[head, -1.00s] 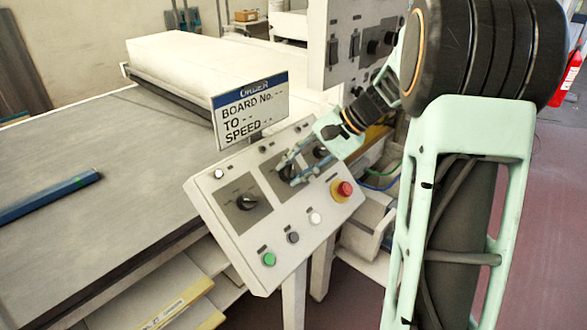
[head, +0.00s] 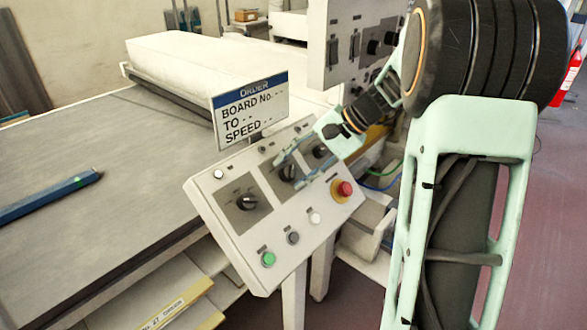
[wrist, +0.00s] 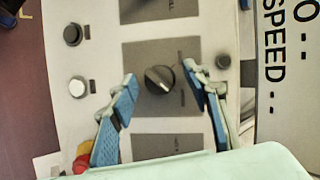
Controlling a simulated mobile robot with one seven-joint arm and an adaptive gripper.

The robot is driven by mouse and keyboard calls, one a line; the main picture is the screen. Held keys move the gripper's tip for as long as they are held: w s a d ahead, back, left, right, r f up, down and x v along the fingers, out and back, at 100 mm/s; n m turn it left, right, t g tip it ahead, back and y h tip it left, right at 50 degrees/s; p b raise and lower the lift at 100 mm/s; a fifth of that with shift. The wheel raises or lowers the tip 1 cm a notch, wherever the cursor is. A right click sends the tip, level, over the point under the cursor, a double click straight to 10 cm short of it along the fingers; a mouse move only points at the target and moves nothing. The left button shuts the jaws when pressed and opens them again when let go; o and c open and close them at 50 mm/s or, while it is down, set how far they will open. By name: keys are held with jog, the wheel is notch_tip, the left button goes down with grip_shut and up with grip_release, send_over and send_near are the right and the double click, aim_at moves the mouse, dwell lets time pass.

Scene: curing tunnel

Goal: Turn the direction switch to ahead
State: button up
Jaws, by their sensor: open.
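The sloped control panel (head: 222,240) carries three black rotary knobs on grey plates: a left knob (head: 247,202), a middle knob (head: 287,173) and a right knob (head: 320,151). Their labels are too small to read, so I cannot tell which is the direction switch. My gripper (head: 291,170) is open at the middle knob. In the wrist view, the middle knob (wrist: 159,79) lies between the spread blue fingertips of my gripper (wrist: 160,76), with a gap on each side. Its pale pointer line is tilted.
An order sign (head: 250,108) stands behind the panel, its values blank. A red emergency button (head: 344,188), a green button (head: 268,259) and other small buttons sit along the panel's front. A blue bar (head: 50,196) lies on the belt at left. An upright switch box (head: 345,50) stands behind.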

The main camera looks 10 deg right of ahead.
jog(key=v, duration=1.1)
jog(key=shift+d+r, duration=0.3)
jog(key=shift+s+f, duration=0.1)
jog(key=shift+s, duration=0.1)
